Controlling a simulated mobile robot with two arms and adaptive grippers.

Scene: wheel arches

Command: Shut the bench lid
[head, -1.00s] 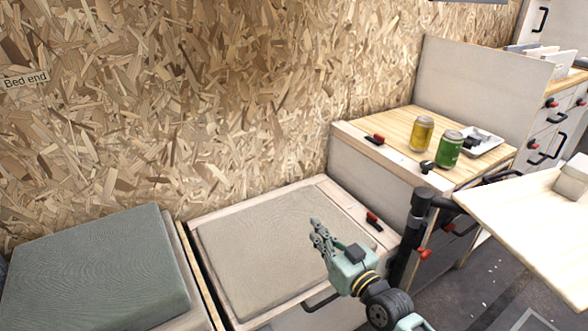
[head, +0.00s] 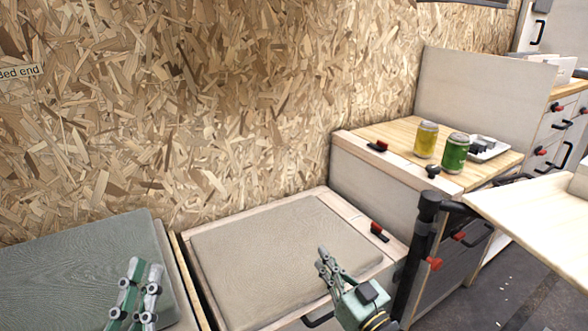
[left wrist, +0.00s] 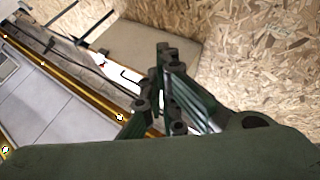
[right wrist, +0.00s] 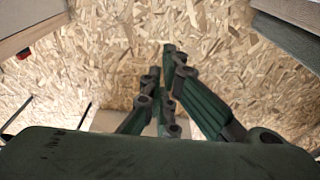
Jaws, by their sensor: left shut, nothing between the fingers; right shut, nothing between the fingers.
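The bench lid (head: 215,315) is a pale wooden panel with a beige cushion (head: 280,250) on it. It lies about flat against the chipboard wall; I see no clear gap under its front edge. A black handle (head: 318,318) is on the bench front below it. My right gripper (head: 323,256) is shut and empty, in front of the cushion's right part; I cannot tell if it touches. My left gripper (head: 145,266) is shut and empty in front of the green cushion (head: 80,265) at the left. The beige cushion also shows in the left wrist view (left wrist: 140,42).
A red and black latch (head: 379,231) sits at the lid's right edge. To the right stands a wooden-topped cabinet (head: 385,140) with a yellow can (head: 426,140), a green can (head: 455,152) and a white tray (head: 488,152). A pale tabletop (head: 530,215) juts in at the right.

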